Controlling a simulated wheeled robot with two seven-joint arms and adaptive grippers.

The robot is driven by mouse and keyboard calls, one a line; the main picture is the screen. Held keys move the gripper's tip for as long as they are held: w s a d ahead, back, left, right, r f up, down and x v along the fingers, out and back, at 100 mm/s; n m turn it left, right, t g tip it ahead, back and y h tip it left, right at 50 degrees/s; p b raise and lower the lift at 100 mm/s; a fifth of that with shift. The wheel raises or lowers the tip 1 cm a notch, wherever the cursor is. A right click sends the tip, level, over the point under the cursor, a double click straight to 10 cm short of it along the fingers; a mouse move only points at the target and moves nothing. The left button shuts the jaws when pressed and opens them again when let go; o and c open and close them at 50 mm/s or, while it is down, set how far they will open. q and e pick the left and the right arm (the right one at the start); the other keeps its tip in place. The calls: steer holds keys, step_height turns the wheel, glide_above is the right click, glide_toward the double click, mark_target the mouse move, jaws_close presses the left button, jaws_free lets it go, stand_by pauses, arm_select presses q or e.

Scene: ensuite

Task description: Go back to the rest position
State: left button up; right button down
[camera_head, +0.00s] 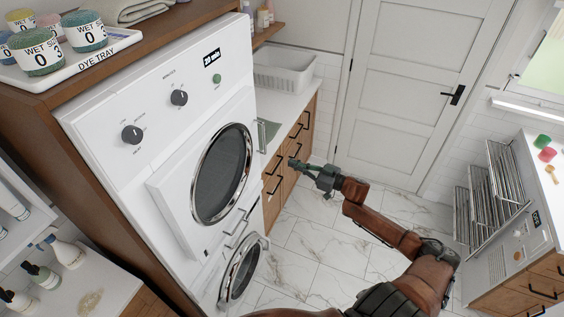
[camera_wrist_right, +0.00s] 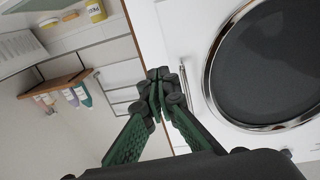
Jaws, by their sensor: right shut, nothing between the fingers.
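My right gripper (camera_head: 300,165) is in the middle of the head view, in the air to the right of the white stacked machines. It is shut and holds nothing. In the right wrist view the closed fingertips (camera_wrist_right: 162,80) meet in front of the white machine front, beside a round dark door (camera_wrist_right: 270,65). My left gripper is not in the head view. A piece of a brown arm of mine shows at the bottom edge.
The white machine (camera_head: 165,110) with knobs stands at left, its lower round door (camera_head: 240,272) beneath. A dye tray (camera_head: 85,62) with several tubs sits on top. A wooden cabinet (camera_head: 291,150) and white door (camera_head: 415,90) are behind. A drying rack (camera_head: 485,195) stands right. Marble floor (camera_head: 310,240) is open between.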

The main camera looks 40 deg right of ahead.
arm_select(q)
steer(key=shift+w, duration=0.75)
arm_select(e)
steer(key=shift+s+d, duration=0.2)
steer(key=shift+s, duration=0.3)
steer(key=shift+f, duration=0.1)
